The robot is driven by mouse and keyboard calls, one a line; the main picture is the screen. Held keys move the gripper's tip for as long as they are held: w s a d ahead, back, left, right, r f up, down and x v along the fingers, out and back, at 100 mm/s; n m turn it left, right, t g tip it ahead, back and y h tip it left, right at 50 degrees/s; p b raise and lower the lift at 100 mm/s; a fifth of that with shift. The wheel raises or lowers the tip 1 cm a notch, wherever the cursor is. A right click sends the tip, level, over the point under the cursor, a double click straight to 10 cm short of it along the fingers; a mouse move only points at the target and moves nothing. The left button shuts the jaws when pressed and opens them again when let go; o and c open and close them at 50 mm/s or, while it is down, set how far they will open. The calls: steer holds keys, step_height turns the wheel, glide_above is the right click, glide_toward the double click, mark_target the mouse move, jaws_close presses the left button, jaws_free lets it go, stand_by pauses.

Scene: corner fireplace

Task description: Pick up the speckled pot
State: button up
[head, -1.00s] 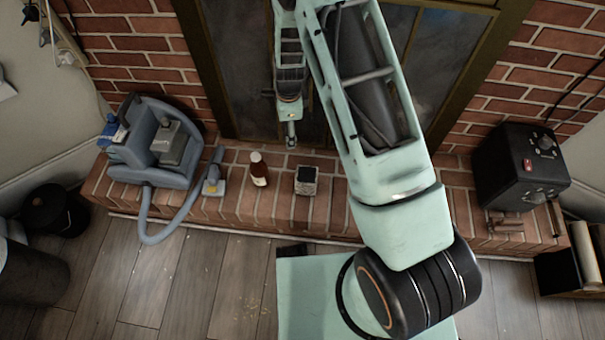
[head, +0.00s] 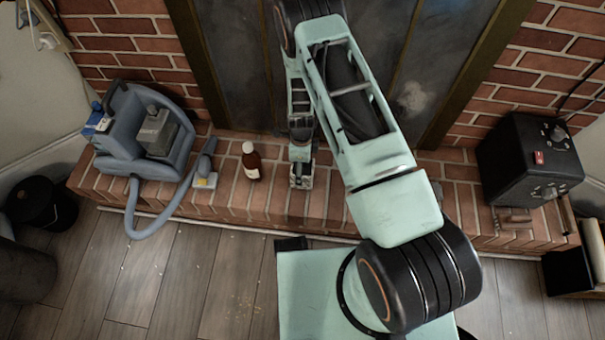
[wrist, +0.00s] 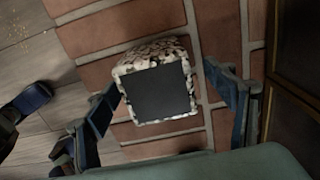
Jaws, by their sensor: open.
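The speckled pot (wrist: 155,50) is a small, square, black-and-white mottled block with a flat dark top, on the brick hearth. In the head view the pot (head: 307,181) is partly hidden under my gripper (head: 300,165), which is directly above it. In the wrist view my gripper (wrist: 160,80) is open, with one finger to the left of the pot and one to the right. Gaps show between the fingers and the pot at the top of the picture. Whether the fingertips reach down beside its walls is hard to tell.
A brown bottle (head: 251,163) with a white cap stands left of the pot on the brick hearth (head: 335,205). Further left is a blue-grey cleaning machine (head: 150,130) with a hose. A black box (head: 525,160) stands at the right. The fireplace doors (head: 240,70) are behind.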

steer(key=f, duration=0.2)
steer(key=f+b, duration=0.1)
steer(key=f, duration=0.1)
steer(key=shift+s+d+f, duration=0.15)
steer(key=shift+s+f, duration=0.05)
steer(key=shift+f, duration=0.1)
steer(key=shift+r, duration=0.1)
steer(key=c, duration=1.5)
steer(key=shift+r, duration=0.15)
steer(key=shift+c, duration=0.2)
